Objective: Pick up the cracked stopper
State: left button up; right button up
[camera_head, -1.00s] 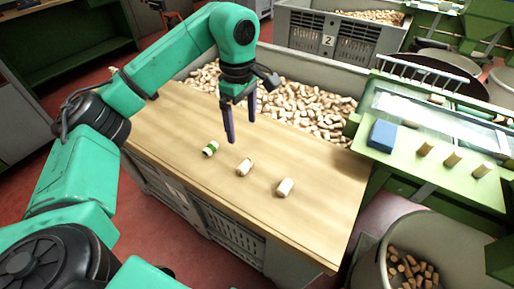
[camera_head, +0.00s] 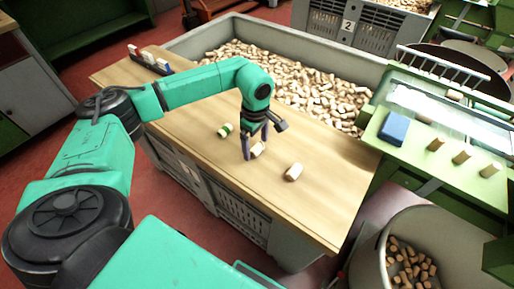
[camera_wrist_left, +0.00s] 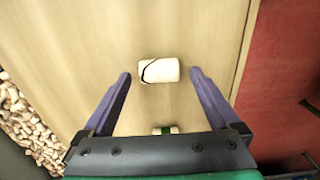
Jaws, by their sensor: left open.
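The cracked stopper (camera_wrist_left: 160,70) lies on the wooden table, pale with a dark crack line near its left end in the left wrist view. In the head view it is the middle stopper (camera_head: 258,149), partly hidden by a finger. My left gripper (camera_head: 255,146) is open and points down over it. In the left wrist view the stopper sits between the fingertips of my gripper (camera_wrist_left: 160,75), with a gap on both sides. My right gripper is not in view.
A green-banded stopper (camera_head: 225,130) lies to the left, and a plain one (camera_head: 293,172) to the right. A bin of corks (camera_head: 315,95) stands behind the wooden table (camera_head: 190,125).

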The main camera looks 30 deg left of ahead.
pick_arm(q)
jog(key=c, duration=1.4)
jog(key=shift+r, duration=0.1)
